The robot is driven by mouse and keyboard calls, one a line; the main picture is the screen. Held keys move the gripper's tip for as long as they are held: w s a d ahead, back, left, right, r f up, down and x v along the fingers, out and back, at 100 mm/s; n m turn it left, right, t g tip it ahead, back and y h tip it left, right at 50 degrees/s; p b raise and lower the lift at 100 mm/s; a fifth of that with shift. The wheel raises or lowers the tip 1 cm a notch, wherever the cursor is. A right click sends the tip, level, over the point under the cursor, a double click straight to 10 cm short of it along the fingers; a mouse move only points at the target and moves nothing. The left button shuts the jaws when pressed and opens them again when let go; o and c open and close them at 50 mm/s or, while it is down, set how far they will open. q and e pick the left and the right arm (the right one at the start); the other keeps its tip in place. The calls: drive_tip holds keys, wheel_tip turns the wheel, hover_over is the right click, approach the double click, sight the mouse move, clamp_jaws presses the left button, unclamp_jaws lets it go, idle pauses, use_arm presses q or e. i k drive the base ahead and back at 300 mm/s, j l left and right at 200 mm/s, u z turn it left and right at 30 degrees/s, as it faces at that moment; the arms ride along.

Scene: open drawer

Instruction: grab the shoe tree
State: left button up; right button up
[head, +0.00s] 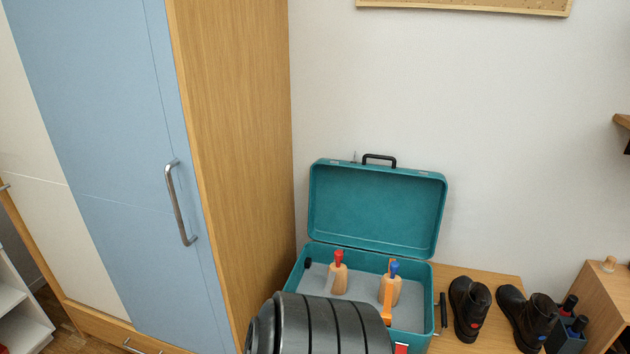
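An open teal case (436,215) stands on a wooden surface, its lid tilted up at the back. In its grey-lined base are two light wooden pieces that look like shoe trees. One shoe tree (338,281) has a red knob and stands at the left. The other shoe tree (395,291) has a blue knob and stands at the right, with an orange strip (387,308) in front of it. A dark ribbed cylinder, apparently part of my arm, hides the case's front left. Neither gripper's fingers are in view.
A pair of black boots stands right of the case, the left boot (468,308) with a red dot, the right boot (530,318) with a blue one. A dark caddy (568,338) with bottles is beside them. A tall wardrobe (238,150) rises at the left.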

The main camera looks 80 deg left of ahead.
sight(340, 286)
drive_tip(key=u, duration=2.55)
